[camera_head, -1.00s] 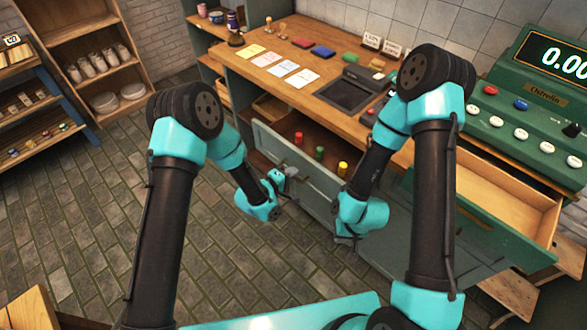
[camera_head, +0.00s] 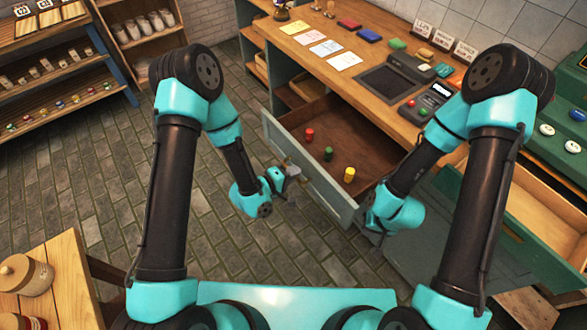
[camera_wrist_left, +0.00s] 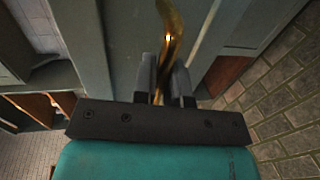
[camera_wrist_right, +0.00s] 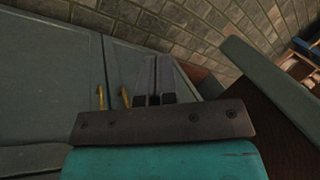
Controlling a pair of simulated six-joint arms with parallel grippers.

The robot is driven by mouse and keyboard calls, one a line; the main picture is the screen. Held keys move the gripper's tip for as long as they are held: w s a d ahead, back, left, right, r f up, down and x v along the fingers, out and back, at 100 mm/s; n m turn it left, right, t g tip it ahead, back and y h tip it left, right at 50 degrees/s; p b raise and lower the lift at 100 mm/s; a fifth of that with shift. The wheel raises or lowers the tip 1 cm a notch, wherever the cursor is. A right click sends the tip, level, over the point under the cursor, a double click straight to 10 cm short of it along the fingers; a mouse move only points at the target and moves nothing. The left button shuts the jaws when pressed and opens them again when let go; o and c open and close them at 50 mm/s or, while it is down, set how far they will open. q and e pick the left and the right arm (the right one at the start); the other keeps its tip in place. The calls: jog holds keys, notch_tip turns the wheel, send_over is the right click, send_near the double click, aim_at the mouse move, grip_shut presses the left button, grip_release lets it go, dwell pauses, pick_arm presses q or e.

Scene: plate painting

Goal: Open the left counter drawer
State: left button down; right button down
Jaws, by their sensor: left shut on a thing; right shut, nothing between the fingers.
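The left counter drawer (camera_head: 305,178) is pulled out from the wooden counter, its grey-green front facing me. Red (camera_head: 309,134), green (camera_head: 328,154) and yellow (camera_head: 349,174) pieces stand inside it. My left gripper (camera_head: 292,172) is at the drawer front. In the left wrist view its fingers (camera_wrist_left: 167,88) are shut on the brass handle (camera_wrist_left: 170,30). My right gripper (camera_head: 376,238) is near the drawer's right end, low beside the cabinet front. In the right wrist view its fingers (camera_wrist_right: 155,82) are together with nothing between them.
A green drawer (camera_head: 545,205) stands open at the right. The counter top (camera_head: 330,70) holds cards, a dark pad and a card reader. Brass handles (camera_wrist_right: 126,97) show on the cabinet doors. A wooden table (camera_head: 62,270) with a jar is at lower left. The brick floor is clear.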

pick_arm(q)
jog(key=shift+a, duration=0.2)
jog(key=c, duration=1.2)
grip_release()
jog(key=shift+s, duration=0.1)
